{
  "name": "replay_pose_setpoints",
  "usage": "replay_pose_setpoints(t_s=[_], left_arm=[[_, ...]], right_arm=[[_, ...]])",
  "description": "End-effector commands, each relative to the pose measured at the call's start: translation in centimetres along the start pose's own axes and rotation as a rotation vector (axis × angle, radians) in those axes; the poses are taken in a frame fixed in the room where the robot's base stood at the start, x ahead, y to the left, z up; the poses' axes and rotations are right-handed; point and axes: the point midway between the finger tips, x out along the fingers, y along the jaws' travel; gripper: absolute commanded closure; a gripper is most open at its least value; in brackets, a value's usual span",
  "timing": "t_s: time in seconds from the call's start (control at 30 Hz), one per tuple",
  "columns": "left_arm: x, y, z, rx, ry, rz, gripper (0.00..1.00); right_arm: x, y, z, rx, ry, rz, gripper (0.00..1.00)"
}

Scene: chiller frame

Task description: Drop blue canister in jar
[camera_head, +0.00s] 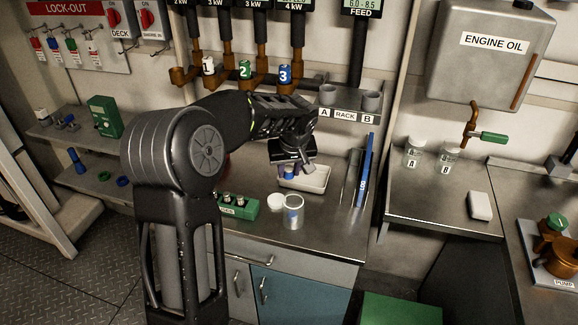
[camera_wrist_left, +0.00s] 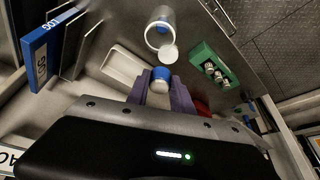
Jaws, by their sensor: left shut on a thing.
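My left gripper (camera_head: 289,170) hangs over the counter, at the edge of the white tray and behind the jar. It is shut on the blue canister (camera_wrist_left: 161,74), which shows blue and pale between the purple fingers in the wrist view. The canister is small and mostly hidden by the gripper in the head view. The clear jar (camera_head: 293,216) stands upright and open on the counter, with a blue patch on its side; it also shows in the wrist view (camera_wrist_left: 160,28). A round white lid (camera_head: 276,202) lies beside it. My right gripper is not in view.
A white tray (camera_head: 317,182) lies behind the jar. A green block with metal pieces (camera_head: 238,207) stands left of it. A blue upright board (camera_head: 364,172) stands to the right. Numbered canisters 1, 2 and 3 sit on the pipes above, near my arm.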

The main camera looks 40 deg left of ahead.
Motion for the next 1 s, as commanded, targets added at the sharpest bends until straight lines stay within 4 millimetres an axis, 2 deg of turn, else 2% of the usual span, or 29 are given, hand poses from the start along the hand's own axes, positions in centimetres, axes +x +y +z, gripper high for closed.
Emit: replay_pose_setpoints(t_s=[0.03,0.2,0.57,0.6,0.9,1.0], left_arm=[[0.9,0.0,0.4,0.001,-0.001,-0.001,1.0],[2.2,0.0,1.0,0.0,-0.001,0.0,1.0],[2.5,0.0,1.1,0.0,0.0,0.0,1.0],[2.5,0.0,1.1,0.0,0.0,0.0,0.72],[2.5,0.0,1.1,0.0,0.0,0.0,0.47],[2.5,0.0,1.1,0.0,0.0,0.0,0.47]], right_arm=[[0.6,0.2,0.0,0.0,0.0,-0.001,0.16],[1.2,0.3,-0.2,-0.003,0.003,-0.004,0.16],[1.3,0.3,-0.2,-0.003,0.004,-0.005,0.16],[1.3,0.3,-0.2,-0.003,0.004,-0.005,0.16],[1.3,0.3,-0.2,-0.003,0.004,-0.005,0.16],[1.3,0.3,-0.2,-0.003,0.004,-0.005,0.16]])
